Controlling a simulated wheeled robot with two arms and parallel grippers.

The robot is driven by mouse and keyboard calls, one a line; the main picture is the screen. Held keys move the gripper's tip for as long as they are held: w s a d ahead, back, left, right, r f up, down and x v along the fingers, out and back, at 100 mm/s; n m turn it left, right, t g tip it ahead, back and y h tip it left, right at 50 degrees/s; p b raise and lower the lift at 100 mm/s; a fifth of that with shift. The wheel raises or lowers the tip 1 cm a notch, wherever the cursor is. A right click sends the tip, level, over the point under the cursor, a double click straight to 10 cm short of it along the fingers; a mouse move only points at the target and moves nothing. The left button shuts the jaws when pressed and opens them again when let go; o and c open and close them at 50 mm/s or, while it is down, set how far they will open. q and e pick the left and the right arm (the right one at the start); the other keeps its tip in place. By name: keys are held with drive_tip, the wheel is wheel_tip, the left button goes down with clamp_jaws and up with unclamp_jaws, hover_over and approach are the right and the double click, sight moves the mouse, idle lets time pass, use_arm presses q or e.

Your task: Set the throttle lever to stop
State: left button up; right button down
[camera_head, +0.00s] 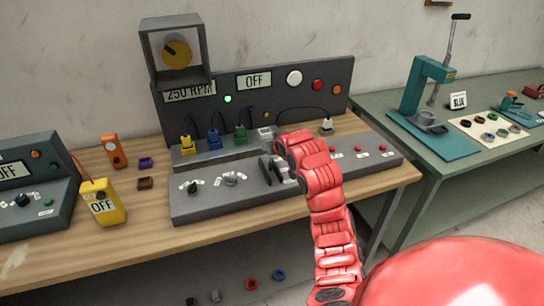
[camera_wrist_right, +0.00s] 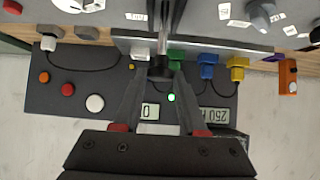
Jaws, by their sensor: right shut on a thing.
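My right gripper (camera_head: 271,170), on the red arm, reaches over the sloped front panel of the grey console (camera_head: 225,205). The console's back panel has a display (camera_head: 254,81) reading OFF and another (camera_head: 190,93) reading 250 RPM. My left gripper is not in view.
Yellow, blue, green and white plugs with cables stand behind the front panel. A dark knob (camera_head: 193,187) and a grey knob (camera_head: 231,179) are left of the gripper. A yellow meter (camera_head: 103,205) stands on the wooden table (camera_head: 150,228). A teal press (camera_head: 428,95) is on the right bench.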

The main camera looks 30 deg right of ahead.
drive_tip(key=shift+s+a+f+t+h+b, duration=0.2)
drive_tip(key=shift+s+f+t+b, duration=0.2)
drive_tip(key=shift+s+t+b, duration=0.55)
drive_tip(key=shift+s+a+f+t+h+b, duration=0.25)
drive_tip(key=shift+s+f+t+b, duration=0.1)
drive_tip(key=shift+s+t+b, duration=0.6)
drive_tip(key=shift+s+a+f+t+h+b, duration=0.2)
drive_tip(key=shift+s+f+t+b, duration=0.2)
drive_tip(key=shift+s+t+b, duration=0.5)
drive_tip(key=shift+w+t, duration=0.2)
drive_tip(key=shift+t, duration=0.1)
drive_tip(key=c, duration=0.5)
unclamp_jaws()
drive_tip(key=shift+s, duration=0.1)
